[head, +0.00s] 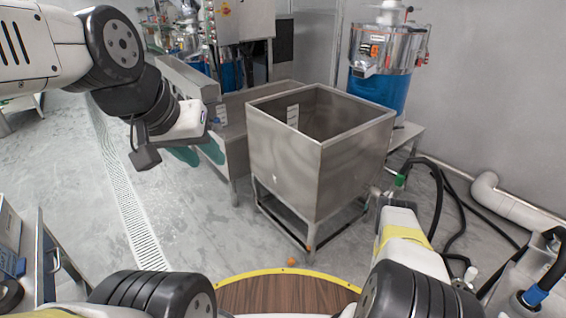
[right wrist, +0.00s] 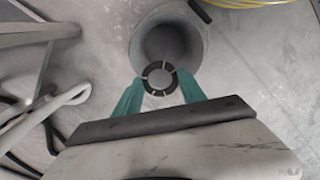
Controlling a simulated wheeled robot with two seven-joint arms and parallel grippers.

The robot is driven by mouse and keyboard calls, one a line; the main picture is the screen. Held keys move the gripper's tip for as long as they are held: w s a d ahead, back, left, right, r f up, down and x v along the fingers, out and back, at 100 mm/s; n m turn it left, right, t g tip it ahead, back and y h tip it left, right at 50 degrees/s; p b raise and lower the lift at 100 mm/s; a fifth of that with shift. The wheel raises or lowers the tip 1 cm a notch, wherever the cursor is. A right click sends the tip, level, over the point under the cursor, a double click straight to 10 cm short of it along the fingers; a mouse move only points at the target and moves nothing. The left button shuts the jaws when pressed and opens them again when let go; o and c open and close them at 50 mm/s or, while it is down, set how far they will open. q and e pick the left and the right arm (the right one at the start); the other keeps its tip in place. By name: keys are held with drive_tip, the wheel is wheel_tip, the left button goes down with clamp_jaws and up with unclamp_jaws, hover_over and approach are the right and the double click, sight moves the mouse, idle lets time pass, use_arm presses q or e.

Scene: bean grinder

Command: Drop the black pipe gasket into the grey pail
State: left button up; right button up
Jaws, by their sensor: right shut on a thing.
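The black pipe gasket (right wrist: 150,69) is a dark ring with pale marks, held between the teal fingertips of my right gripper (right wrist: 160,80) in the right wrist view. The grey pail (right wrist: 199,42) is just beyond it, its round open mouth facing the camera. The gasket overlaps the near edge of the pail in the picture; how high it is above the rim I cannot tell. In the head view the right gripper, gasket and pail are out of sight. My left gripper (head: 197,154) is open and empty, its teal fingers apart, left of the steel hopper.
A square steel hopper (head: 285,155) on legs stands mid-scene, with a blue machine (head: 380,95) behind it. Black hoses (head: 440,205) and a pale pipe (head: 510,205) run along the right. In the right wrist view a yellow hose (right wrist: 245,4) lies beyond the pail, and pale tubes lie left.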

drive_tip(key=shift+f, duration=2.6)
drive_tip(key=o, duration=1.4)
drive_tip(key=shift+r, duration=3.95)
